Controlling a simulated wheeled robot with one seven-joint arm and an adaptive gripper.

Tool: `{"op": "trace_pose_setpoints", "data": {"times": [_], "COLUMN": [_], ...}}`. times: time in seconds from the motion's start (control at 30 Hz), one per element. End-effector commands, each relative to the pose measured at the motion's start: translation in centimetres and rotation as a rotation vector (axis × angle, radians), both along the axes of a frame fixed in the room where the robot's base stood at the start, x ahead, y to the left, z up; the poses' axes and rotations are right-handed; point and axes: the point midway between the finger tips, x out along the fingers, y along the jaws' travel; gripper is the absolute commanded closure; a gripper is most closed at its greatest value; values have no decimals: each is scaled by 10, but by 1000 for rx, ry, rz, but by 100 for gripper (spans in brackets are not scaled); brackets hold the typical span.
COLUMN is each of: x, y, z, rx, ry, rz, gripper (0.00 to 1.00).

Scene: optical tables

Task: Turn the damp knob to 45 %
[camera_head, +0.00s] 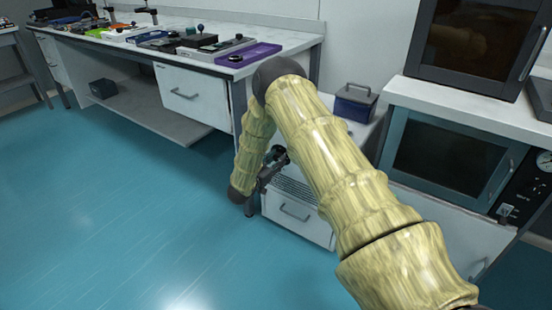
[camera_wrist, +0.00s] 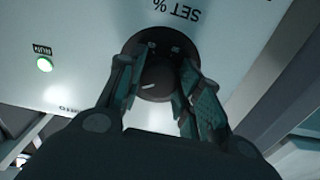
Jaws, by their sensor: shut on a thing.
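The round dark damp knob (camera_wrist: 158,78) sits on a pale panel (camera_wrist: 85,35) in the wrist view. A short white mark shows on its face, near its lower edge. Upside-down "SET %" lettering is printed beside it. My gripper (camera_wrist: 155,68) has one finger on each side of the knob and is shut on it. The scale around the knob is not readable. In the head view my gripper (camera_head: 268,170) is low, in front of the white unit between the benches, and my arm hides much of that spot.
A bench (camera_head: 185,45) with trays stands at the left. A dark-windowed oven (camera_head: 450,155) stands right, and a blue box (camera_head: 355,102) sits behind my arm. The blue floor (camera_head: 110,210) is clear.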

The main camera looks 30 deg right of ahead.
Motion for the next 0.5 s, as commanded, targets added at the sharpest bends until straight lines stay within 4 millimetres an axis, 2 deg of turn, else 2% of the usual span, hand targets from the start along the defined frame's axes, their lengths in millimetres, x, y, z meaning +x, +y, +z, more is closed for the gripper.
{"op": "trace_pose_setpoints", "data": {"times": [0.5], "x": [0], "y": [0], "z": [0], "rx": [188], "ry": [-451], "rz": [-2], "gripper": [89]}}
